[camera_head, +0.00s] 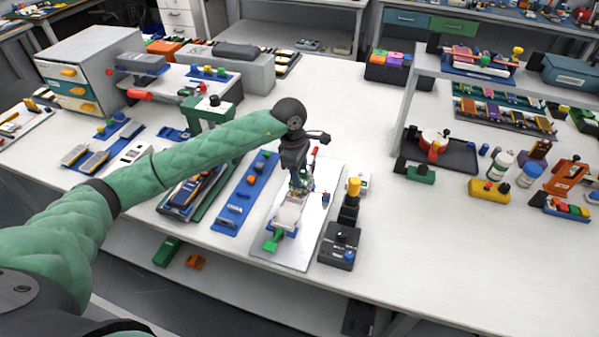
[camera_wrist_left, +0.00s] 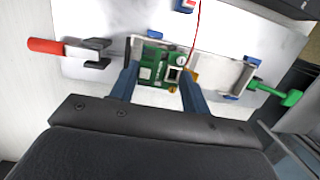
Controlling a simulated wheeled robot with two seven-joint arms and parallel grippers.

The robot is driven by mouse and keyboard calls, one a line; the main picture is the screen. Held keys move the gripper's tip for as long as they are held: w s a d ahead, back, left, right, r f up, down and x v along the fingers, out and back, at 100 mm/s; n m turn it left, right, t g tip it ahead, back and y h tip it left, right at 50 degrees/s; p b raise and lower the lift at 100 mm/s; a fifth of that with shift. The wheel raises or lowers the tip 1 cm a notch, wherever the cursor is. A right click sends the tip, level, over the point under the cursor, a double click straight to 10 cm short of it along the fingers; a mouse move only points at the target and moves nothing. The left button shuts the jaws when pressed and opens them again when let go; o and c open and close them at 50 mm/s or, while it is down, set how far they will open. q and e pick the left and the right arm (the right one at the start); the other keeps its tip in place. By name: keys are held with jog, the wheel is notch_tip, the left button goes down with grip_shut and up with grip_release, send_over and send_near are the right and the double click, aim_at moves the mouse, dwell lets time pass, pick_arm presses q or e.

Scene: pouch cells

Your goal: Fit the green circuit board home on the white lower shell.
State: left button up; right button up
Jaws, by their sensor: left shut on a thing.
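The green circuit board (camera_wrist_left: 160,67) is between the two fingers of my left gripper (camera_wrist_left: 160,85) in the left wrist view. My left gripper is shut on the board. In the head view the gripper (camera_head: 302,180) points down over the fixture, and the board is only a small green patch there. The white lower shell (camera_wrist_left: 213,66) lies in the fixture, with its far part showing to the right of the board in the wrist view. It also shows in the head view (camera_head: 287,214). I cannot tell whether the board touches the shell. My right gripper is not in view.
The fixture stands on a pale plate (camera_head: 318,222), with a green-handled clamp (camera_wrist_left: 285,96) at one end and a red-handled clamp (camera_wrist_left: 60,47) at the other. A black box (camera_head: 338,246) with a yellow-topped post stands right of the plate. A blue strip (camera_head: 243,195) lies left.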

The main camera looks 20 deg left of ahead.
pick_arm(q)
jog(key=shift+f+b, duration=1)
jog(key=shift+f, duration=0.1)
jog(key=o, duration=1.1)
jog(key=shift+r, duration=0.1)
jog(key=r, duration=0.2)
jog(key=r+b, duration=0.1)
jog(key=r, duration=0.1)
jog(key=a+r+b, duration=0.1)
jog(key=r, duration=0.1)
jog(key=shift+w+r, duration=0.15)
jog(key=shift+r, duration=0.05)
jog(key=shift+a+r, duration=0.1)
jog(key=shift+r, duration=0.5)
